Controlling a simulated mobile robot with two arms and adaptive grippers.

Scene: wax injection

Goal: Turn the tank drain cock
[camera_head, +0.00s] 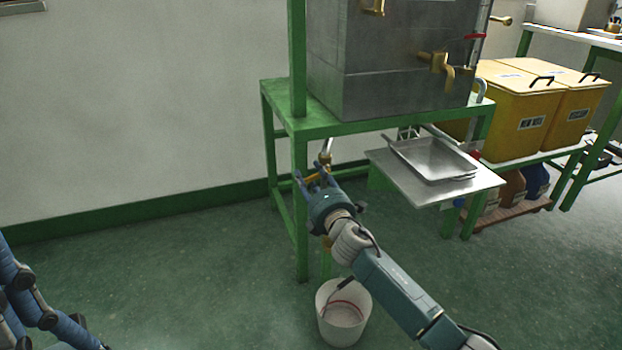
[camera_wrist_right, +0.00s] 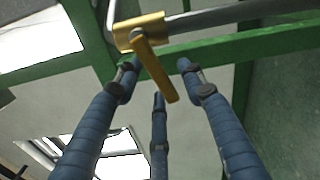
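The drain cock (camera_wrist_right: 138,32) is a brass valve on a grey pipe, with a brass lever (camera_wrist_right: 155,70) hanging at a slant. In the head view its brass (camera_head: 326,158) shows below the tank stand's top, partly hidden by my gripper. My right gripper (camera_head: 312,180) is at the cock, and its blue fingers (camera_wrist_right: 158,85) are spread open in the right wrist view. The lever's end lies between the fingertips in that picture; I cannot tell whether they touch it. Part of my left gripper (camera_head: 40,310) shows at the lower left, cut off by the frame edge.
The grey metal tank (camera_head: 390,65) stands on a green frame (camera_head: 300,210) with legs near my right gripper. Another brass tap (camera_head: 438,62) is on its front. A white bucket (camera_head: 343,325) stands below my right arm. A metal tray (camera_head: 430,160) and yellow bins (camera_head: 515,110) are to the right.

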